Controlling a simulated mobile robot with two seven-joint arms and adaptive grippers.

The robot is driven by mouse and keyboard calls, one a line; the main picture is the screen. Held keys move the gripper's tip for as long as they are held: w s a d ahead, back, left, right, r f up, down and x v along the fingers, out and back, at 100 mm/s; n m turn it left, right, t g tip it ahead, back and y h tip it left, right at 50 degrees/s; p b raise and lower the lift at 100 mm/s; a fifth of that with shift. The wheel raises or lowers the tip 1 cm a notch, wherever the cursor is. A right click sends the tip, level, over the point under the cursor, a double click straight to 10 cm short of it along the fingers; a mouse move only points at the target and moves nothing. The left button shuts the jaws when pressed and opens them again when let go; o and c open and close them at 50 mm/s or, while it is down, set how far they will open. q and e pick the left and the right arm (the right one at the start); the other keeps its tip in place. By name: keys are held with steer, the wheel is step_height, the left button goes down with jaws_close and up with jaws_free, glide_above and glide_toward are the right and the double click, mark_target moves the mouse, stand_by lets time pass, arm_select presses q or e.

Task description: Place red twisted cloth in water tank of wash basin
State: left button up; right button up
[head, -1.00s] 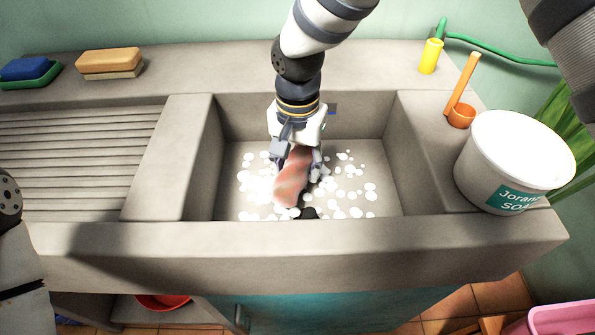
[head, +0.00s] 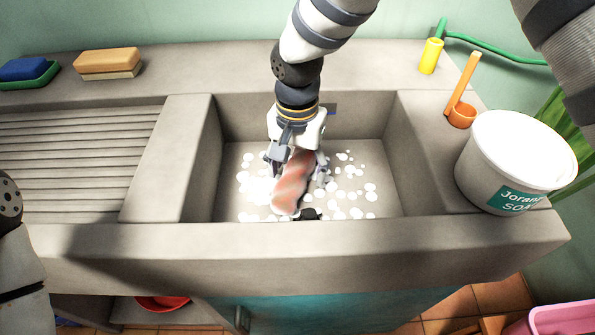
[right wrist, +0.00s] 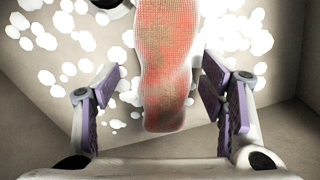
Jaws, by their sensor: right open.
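My right gripper (head: 297,168) is down in the tank, open, with one finger on each side of the cloth. In the right wrist view the cloth (right wrist: 165,75) is between the open fingers (right wrist: 161,92), with a gap on both sides. The cloth's upper end is partly hidden under the gripper in the head view. My left gripper is out of view.
A ribbed washboard (head: 75,160) is left of the tank. A white soap bucket (head: 500,155), an orange ladle (head: 462,100) and a yellow cylinder (head: 430,57) stand at the right. Sponges (head: 108,62) lie at the back left. Tank walls surround the gripper.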

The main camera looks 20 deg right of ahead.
mark_target(297, 169)
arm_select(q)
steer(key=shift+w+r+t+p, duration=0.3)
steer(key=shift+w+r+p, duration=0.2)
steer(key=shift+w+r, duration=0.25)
arm_select(e)
step_height(297, 169, up, 11)
steer(key=shift+f, duration=0.2)
